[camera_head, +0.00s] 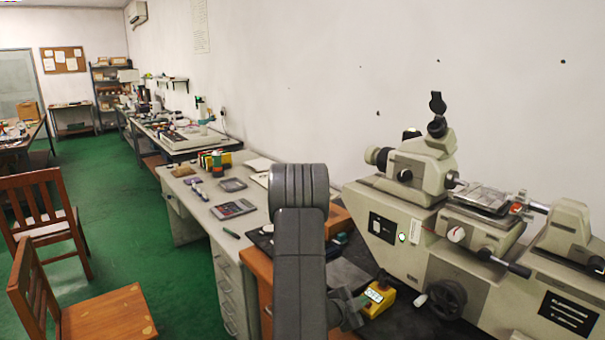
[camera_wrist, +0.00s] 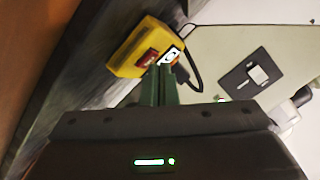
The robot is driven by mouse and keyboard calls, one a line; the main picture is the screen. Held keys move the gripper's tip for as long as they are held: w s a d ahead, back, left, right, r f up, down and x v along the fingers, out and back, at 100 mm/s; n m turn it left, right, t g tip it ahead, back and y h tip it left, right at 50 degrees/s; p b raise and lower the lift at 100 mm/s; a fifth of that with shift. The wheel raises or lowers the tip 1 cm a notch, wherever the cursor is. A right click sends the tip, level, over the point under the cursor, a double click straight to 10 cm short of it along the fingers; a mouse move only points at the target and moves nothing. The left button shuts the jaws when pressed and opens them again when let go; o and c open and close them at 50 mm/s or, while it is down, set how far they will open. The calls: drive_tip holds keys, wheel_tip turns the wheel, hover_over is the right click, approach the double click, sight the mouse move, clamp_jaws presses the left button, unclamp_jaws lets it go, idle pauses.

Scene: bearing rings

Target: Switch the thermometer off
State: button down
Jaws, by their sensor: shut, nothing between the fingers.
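The thermometer (camera_head: 377,299) is a small yellow box on the dark bench top beside the large grey machine. It also shows in the wrist view (camera_wrist: 128,52), with a red switch (camera_wrist: 147,58) and a bright display (camera_wrist: 171,55). Dark marks show on the display in the head view, too small to read. My gripper (camera_wrist: 161,70) is shut and empty, its fingertips close to the switch and display and covering part of the box's near side. I cannot tell whether they touch it. In the head view my gripper (camera_head: 362,301) is at the box's left side, partly hidden by my arm.
The large grey measuring machine (camera_head: 390,240) stands just behind and right of the thermometer. Its black handwheel (camera_head: 447,299) is close on the right. A dark cable (camera_wrist: 193,70) runs from the box. A grey desk with small items (camera_head: 232,208) lies to the left.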

drive_tip(key=shift+s+a+r, duration=0.15)
drive_tip(key=shift+r, duration=0.2)
drive_tip(key=shift+r, duration=0.1)
drive_tip(key=r+p, duration=0.1)
drive_tip(key=s+a+r, duration=0.1)
drive_tip(key=r, duration=0.1)
drive_tip(key=a+r+p, duration=0.1)
drive_tip(key=r, duration=0.1)
drive_tip(key=shift+s+r+p, duration=0.1)
drive_tip(key=shift+s+p, duration=0.2)
drive_tip(key=shift+p, duration=0.05)
